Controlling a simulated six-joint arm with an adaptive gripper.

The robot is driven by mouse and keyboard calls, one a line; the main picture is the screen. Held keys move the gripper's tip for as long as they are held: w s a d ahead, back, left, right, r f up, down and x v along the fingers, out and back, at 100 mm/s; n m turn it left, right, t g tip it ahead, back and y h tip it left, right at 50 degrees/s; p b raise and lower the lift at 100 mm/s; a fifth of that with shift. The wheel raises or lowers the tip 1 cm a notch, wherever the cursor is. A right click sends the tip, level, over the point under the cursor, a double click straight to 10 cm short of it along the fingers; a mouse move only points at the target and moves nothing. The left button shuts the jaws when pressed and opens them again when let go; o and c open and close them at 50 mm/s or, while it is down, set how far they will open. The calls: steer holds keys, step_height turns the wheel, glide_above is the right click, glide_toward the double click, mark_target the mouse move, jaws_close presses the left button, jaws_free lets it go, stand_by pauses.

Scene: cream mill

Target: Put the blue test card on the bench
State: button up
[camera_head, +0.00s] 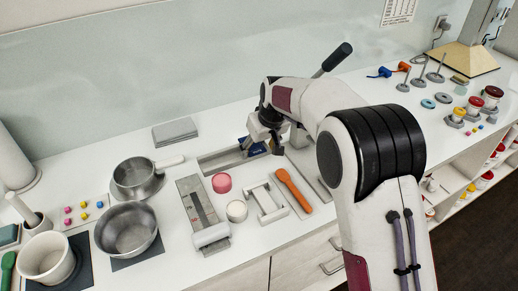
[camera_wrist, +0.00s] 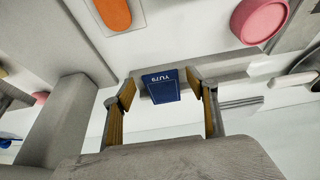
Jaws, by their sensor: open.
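The blue test card (camera_wrist: 162,90) shows between my fingertips in the wrist view, with pale lettering upside down on it. In the head view, part of the card (camera_head: 257,149) shows beside my gripper (camera_head: 264,140), at a long grey recessed tray (camera_head: 218,163) in the white bench (camera_head: 150,263). My gripper (camera_wrist: 166,86) is open, with one finger on each side of the card in the wrist view and visible gaps to it. I cannot tell how deep the card stands between the fingers. My gripper hides part of the card in the head view.
A pink puck (camera_head: 222,183), a white puck (camera_head: 237,211) and an orange spatula (camera_head: 293,190) lie in front of my gripper. Two metal pans (camera_head: 127,229) stand left. A black-handled lever (camera_head: 333,59) rises behind my arm. Bare bench shows behind the tray.

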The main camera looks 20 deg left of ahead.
steer(key=v, duration=0.7)
steer(key=shift+s+a+r, duration=0.3)
stand_by(0.3)
stand_by(0.4)
